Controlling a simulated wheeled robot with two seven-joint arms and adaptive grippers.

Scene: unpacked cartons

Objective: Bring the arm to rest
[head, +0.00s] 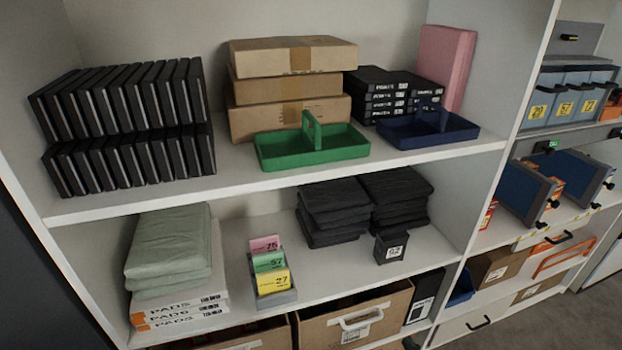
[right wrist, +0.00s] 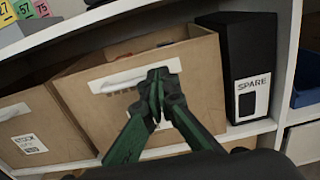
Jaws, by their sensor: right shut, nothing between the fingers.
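My right gripper (right wrist: 158,74) shows in the right wrist view with its dark green fingers shut together and nothing between them. The fingertips appear in front of a cardboard box (right wrist: 195,70), overlapping the right end of its white handle (right wrist: 125,76). I cannot tell whether they touch it. In the head view only a small dark tip, likely my right gripper (head: 411,343), shows at the bottom edge. The same box (head: 385,305) stands on the lowest visible shelf there. My left gripper is in neither view.
A black SPARE file box (right wrist: 250,65) stands right of the cardboard box. Above, the middle shelf (head: 345,270) holds dark cloth stacks (head: 335,210) and a card holder (head: 273,275). The top shelf holds a green caddy (head: 340,145) and blue caddy (head: 410,132). Grey floor (head: 560,310) is clear at right.

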